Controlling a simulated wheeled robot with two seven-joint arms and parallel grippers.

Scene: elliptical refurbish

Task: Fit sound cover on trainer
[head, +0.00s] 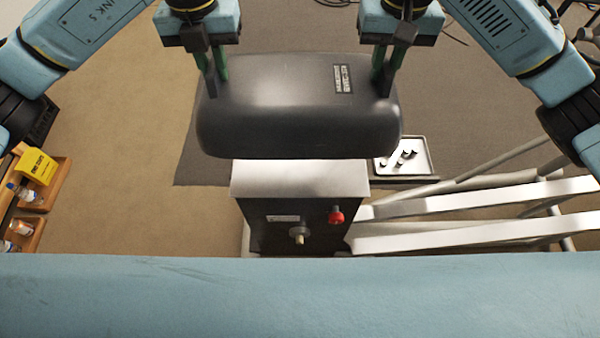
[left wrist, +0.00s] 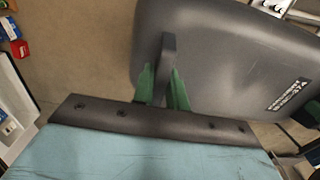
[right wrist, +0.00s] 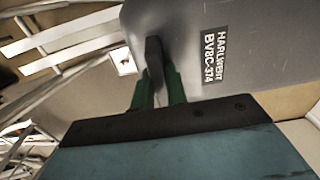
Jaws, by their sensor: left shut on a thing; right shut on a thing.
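A dark grey rounded cover (head: 285,110) with a printed label hangs between my grippers in the head view. My left gripper (head: 215,80) is shut on a tab at the cover's left part; it also shows in the left wrist view (left wrist: 166,85). My right gripper (head: 384,78) is shut on a tab at the right part, also seen in the right wrist view (right wrist: 158,85). The trainer's box (head: 290,225), with a light top, a red knob and a pale fitting, stands just below the cover in the picture. The cover hides what lies behind it.
White rails (head: 480,215) run right from beside the box. A tray (head: 404,155) with small dark-ended parts lies on the dark mat at right. Wooden bins (head: 40,190) with bottles and a yellow sign stand at far left. A blue padded surface (head: 300,295) crosses the front.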

